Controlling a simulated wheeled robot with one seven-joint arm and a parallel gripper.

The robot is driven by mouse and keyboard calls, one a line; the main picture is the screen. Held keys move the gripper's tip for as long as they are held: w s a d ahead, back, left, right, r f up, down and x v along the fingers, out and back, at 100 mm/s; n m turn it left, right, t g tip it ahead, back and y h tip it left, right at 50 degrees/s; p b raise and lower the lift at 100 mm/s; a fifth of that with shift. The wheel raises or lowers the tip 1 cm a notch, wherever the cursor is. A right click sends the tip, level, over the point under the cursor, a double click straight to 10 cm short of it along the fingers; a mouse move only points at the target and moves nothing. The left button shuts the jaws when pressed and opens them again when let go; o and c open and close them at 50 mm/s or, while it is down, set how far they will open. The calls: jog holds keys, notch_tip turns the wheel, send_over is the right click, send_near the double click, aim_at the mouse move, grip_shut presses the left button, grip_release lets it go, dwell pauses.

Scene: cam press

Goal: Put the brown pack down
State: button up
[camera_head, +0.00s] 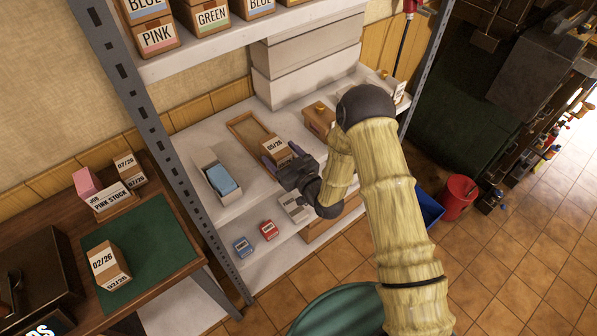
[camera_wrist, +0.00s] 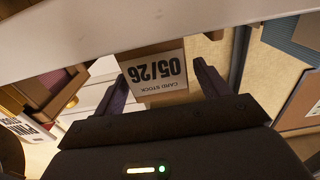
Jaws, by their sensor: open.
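A brown pack with a white "05/26" card stock label (camera_head: 276,149) is on the white shelf, at the near right end of a shallow wooden tray (camera_head: 236,122). I cannot tell whether it rests in the tray or on the shelf. In the wrist view the pack (camera_wrist: 158,77) lies between the two fingers of my gripper (camera_wrist: 163,84), its label upside down. The fingers are apart, with a visible gap on each side of the pack. In the head view my gripper (camera_head: 279,165) is right at the pack and partly hides its lower side. The pack's underside is hidden.
A white open box with blue contents (camera_head: 220,180) stands left of the gripper. Small blue (camera_head: 243,247) and red (camera_head: 269,230) boxes lie at the shelf front. A brown box (camera_head: 318,118) stands to the right. Another brown pack, "02/26" (camera_head: 108,265), sits on the green mat (camera_head: 160,250).

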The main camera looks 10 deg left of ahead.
jog(key=b+v, duration=0.3)
jog(key=v, duration=0.7)
jog(key=shift+w+d, duration=0.1)
jog(key=shift+d, duration=0.05)
dwell(0.3)
jog(key=w+d+r+m+g+h, duration=0.1)
jog(key=d+r+m+g+h, duration=0.1)
jog(key=d+h, duration=0.45)
jog(key=w+d+r+m+g+h, duration=0.15)
jog(key=d+h, duration=0.25)
jog(key=d, duration=0.5)
jog(key=s+d+r+m+g+h, duration=0.1)
jog(key=s+d+r+m+g, duration=0.1)
jog(key=s, duration=0.5)
jog(key=s+d+r+m+g+h, duration=0.2)
jog(key=s+d+r+m+g, duration=0.1)
jog(key=s+d, duration=0.4)
notch_tip(320, 180, up, 2)
jog(key=shift+s+r+m+g, duration=0.2)
jog(key=shift+s+m+g, duration=0.2)
jog(key=shift+m, duration=0.25)
